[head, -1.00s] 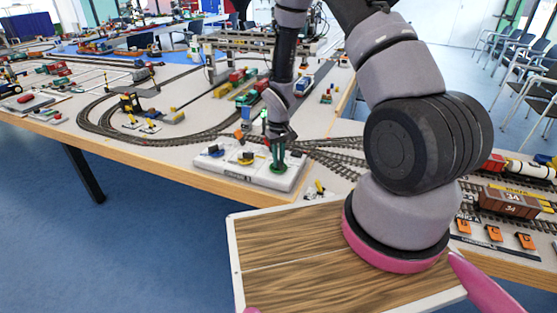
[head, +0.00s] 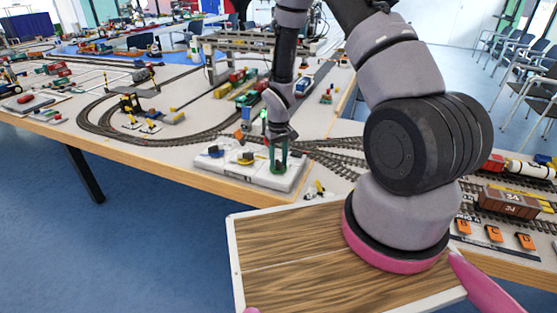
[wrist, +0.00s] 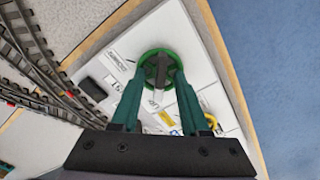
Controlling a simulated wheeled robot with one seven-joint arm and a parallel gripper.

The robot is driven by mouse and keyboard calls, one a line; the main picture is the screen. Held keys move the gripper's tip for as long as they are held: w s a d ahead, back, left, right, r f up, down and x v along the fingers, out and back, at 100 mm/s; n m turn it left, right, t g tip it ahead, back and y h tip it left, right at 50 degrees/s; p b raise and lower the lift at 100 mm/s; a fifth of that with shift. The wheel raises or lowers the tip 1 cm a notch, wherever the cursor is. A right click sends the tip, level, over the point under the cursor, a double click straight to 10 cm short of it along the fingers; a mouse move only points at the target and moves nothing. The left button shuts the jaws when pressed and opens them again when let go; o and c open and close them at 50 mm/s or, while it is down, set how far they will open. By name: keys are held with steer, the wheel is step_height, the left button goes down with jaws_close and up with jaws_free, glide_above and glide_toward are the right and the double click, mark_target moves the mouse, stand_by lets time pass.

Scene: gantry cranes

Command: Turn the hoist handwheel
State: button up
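The hoist handwheel (wrist: 146,57) is a green ring with a dark bar across its middle. It sits on a white control panel (wrist: 185,30); the panel also shows in the head view (head: 268,184) near the table's front corner. My gripper (wrist: 160,78) has green fingers, spread apart. Their tips lie at the left and right sides of the wheel, and I cannot tell whether they touch it. In the head view my gripper (head: 279,168) points down over the right part of the panel and hides the wheel there.
A yellow knob (head: 246,158) and a blue part (head: 214,152) stand on the panel left of my gripper. Rail tracks (head: 335,158) run close on its right. A gantry crane (head: 240,42) stands behind. Blue floor is clear in front.

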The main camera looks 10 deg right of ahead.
mark_target(279, 161)
steer(key=shift+r, duration=0.15)
step_height(279, 161, up, 10)
steer(key=shift+r, duration=0.25)
